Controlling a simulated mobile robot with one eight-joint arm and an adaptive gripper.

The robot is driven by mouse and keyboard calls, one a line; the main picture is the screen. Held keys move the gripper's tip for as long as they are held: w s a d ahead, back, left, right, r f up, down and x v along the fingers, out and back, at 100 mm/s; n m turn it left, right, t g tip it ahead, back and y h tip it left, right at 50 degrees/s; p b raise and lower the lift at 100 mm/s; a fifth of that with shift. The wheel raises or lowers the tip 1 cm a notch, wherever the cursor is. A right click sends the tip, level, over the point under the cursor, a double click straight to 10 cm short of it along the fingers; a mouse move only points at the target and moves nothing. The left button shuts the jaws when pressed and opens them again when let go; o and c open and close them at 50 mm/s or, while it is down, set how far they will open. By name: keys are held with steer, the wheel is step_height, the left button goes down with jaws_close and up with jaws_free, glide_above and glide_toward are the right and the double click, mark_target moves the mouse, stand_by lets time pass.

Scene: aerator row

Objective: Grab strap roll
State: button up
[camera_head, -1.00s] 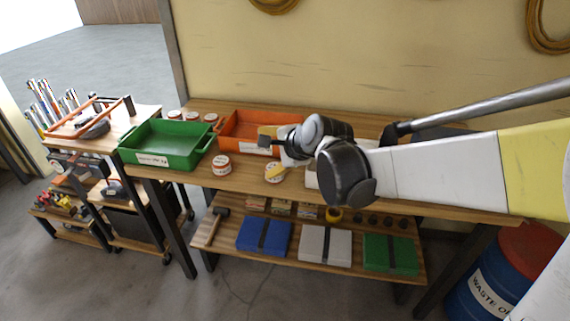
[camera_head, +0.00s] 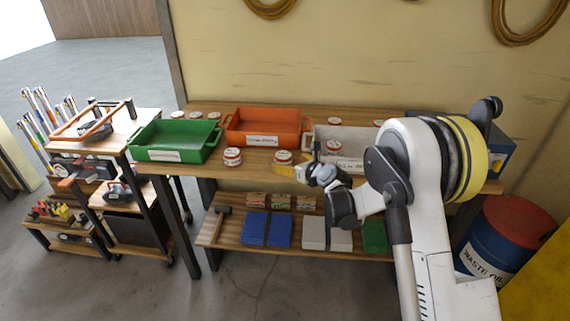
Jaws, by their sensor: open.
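My gripper (camera_head: 288,170) is in front of the upper bench's front edge, above the lower shelf. Its yellowish tips point left, just below a small red-and-white can (camera_head: 283,157). It is open, and I see nothing held in it. No strap roll can be made out for certain now. A small yellow roll-like item showed on the lower shelf earlier. That place is now behind my gripper and wrist, so it is hidden.
Green (camera_head: 176,141), orange (camera_head: 264,128) and white (camera_head: 350,143) bins stand on the bench (camera_head: 210,172). The lower shelf (camera_head: 216,237) bears a hammer (camera_head: 217,224), small cartons, and blue (camera_head: 266,229), grey (camera_head: 314,234) and green (camera_head: 375,236) boxes. A waste-oil drum (camera_head: 502,240) stands right.

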mark_target(286, 158)
steer(key=x, duration=0.2)
steer(key=b+x, duration=0.1)
steer(key=x, duration=0.1)
steer(key=b+x, duration=0.1)
steer(key=shift+w+a+r, duration=0.15)
steer(key=shift+w+r, duration=0.1)
steer(key=shift+w, duration=0.3)
steer(key=c, duration=1.4)
